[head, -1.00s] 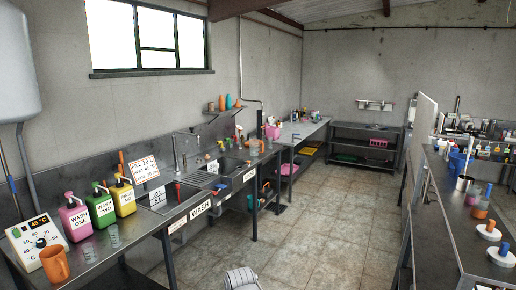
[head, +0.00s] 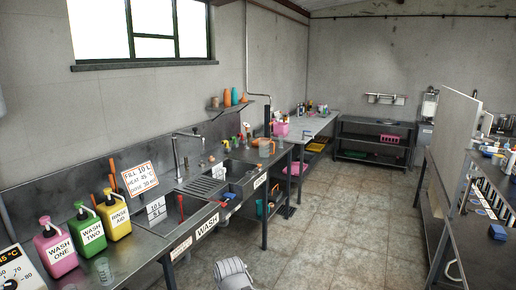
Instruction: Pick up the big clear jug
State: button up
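A small clear measuring cup (head: 104,271) stands on the near left counter, in front of the yellow bottle. Part of another clear cup shows at the bottom edge. A grey rounded part of my own arm shows at the bottom centre. My gripper's fingers are not in view.
The pink, green and yellow wash bottles (head: 117,214) line the near left counter (head: 146,250). A sink with a tall tap (head: 176,155) lies beyond. A dark bench (head: 480,250) stands at right. The tiled floor (head: 335,220) between is clear.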

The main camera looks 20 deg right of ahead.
aim_at(263, 144)
jog(key=i, duration=1.45)
jog(key=z, duration=1)
jog(key=i, duration=1.05)
jog(key=u, duration=0.3)
